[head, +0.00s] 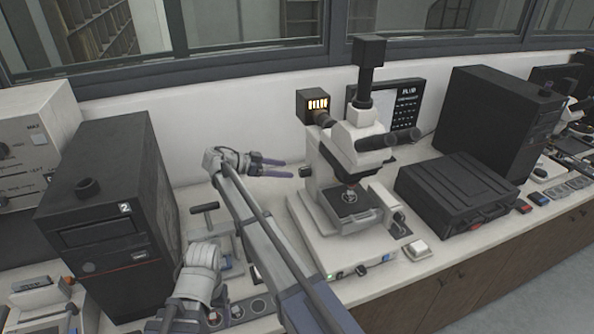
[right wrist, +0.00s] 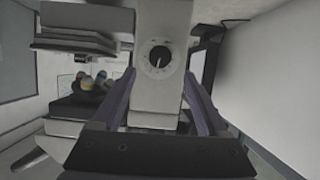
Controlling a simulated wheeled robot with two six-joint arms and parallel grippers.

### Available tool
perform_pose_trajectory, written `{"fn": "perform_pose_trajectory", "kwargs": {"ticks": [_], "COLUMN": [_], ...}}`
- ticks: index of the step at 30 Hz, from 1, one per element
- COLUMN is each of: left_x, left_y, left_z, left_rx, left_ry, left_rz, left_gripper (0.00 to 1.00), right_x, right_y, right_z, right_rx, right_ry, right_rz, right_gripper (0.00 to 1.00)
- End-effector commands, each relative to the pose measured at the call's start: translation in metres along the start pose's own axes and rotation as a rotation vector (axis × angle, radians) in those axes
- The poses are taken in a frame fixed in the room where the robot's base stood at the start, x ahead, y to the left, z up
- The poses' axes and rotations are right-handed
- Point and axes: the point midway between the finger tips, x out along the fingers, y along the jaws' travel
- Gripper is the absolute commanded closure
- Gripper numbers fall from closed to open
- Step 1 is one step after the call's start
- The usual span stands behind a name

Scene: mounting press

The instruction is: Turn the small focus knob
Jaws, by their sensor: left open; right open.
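The microscope (head: 352,147) stands on a pale base on the bench. A small black focus knob (head: 305,171) juts from its left side. In the right wrist view the knob (right wrist: 159,57) is a round black dial with a white pointer line, on a pale face with tick marks. My right gripper (head: 288,168) is open and points right at the knob, just short of it. In the right wrist view its two purple fingers (right wrist: 160,88) stand either side of the pale column, with the knob between and beyond them. My left gripper (head: 167,322) is open, low at the bottom edge, partly cut off.
A black computer tower (head: 110,220) stands at left, and a T-handled device (head: 205,222) is behind my left arm. A black case (head: 457,190) and another tower (head: 497,120) stand right of the microscope. A lit lamp box (head: 315,105) is behind it.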

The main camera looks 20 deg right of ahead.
Motion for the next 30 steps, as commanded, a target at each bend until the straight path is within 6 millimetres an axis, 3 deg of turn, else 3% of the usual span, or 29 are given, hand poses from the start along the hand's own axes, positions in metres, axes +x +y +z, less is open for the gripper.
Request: {"fn": "perform_pose_trajectory", "kwargs": {"ticks": [15, 24, 30], "left_x": [0.028, 0.028, 0.028], "left_y": [0.003, 0.003, 0.003], "left_z": [-0.002, -0.002, -0.002], "left_rx": [0.0, 0.0, 0.0], "left_ry": [0.0, 0.0, 0.0], "left_rz": [0.0, 0.0, 0.0], "left_gripper": [0.24, 0.24, 0.24], "right_x": [0.069, 0.073, 0.073], "right_y": [0.001, 0.0, 0.0], "right_z": [0.002, 0.0, 0.0], "right_rx": [0.001, -0.001, 0.0], "right_ry": [0.0, 0.0, 0.0], "right_rz": [0.002, 0.0, 0.0], "right_gripper": [0.24, 0.24, 0.45]}}
